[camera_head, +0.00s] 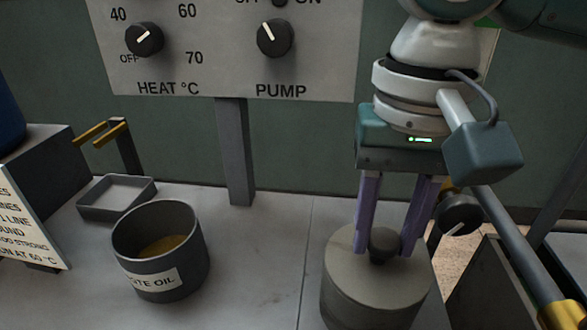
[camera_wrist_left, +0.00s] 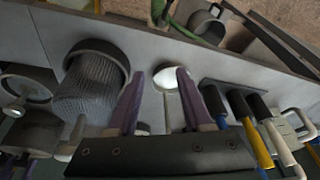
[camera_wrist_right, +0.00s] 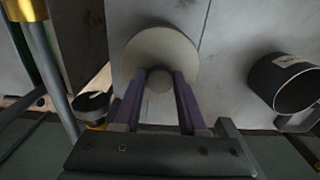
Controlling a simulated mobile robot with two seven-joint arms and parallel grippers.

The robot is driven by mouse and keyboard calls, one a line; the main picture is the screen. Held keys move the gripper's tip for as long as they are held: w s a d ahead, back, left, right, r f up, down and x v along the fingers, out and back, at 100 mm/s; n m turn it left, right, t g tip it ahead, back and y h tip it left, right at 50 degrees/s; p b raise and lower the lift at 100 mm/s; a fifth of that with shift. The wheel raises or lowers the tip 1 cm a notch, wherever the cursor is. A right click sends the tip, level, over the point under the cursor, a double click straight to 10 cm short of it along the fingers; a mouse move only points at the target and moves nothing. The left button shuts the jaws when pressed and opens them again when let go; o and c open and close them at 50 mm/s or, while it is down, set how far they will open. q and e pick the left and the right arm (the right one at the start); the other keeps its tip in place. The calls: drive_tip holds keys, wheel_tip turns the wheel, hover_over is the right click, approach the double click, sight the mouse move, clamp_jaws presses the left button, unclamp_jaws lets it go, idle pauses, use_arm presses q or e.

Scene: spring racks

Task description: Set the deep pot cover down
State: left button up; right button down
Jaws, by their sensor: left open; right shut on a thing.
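The deep pot cover (camera_head: 345,262) is a round grey lid with a dark knob (camera_head: 383,240) on top. It is upright at the lower right of the head view, and also shows in the right wrist view (camera_wrist_right: 160,45). My right gripper (camera_head: 385,248) points down from above and is shut on the knob, with one purple finger on each side. The cover's lower edge and what is under it are hard to make out. My left gripper (camera_wrist_left: 158,82) shows only in the left wrist view. It is open and empty, above a pale round-headed tool (camera_wrist_left: 172,76).
A dark pot labelled as oil (camera_head: 160,290) stands left of the cover, with a shallow grey tray (camera_head: 117,196) behind it. A post (camera_head: 236,160) carries the control panel (camera_head: 215,70). Bare bench lies between the pot and cover. Several handled tools (camera_wrist_left: 255,130) are near my left gripper.

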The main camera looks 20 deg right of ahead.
use_arm(q)
drive_tip(key=shift+f, duration=0.1)
use_arm(e)
drive_tip(key=shift+f, duration=0.55)
use_arm(q)
drive_tip(key=shift+a, duration=0.1)
use_arm(e)
drive_tip(key=shift+c, duration=1.9)
unclamp_jaws()
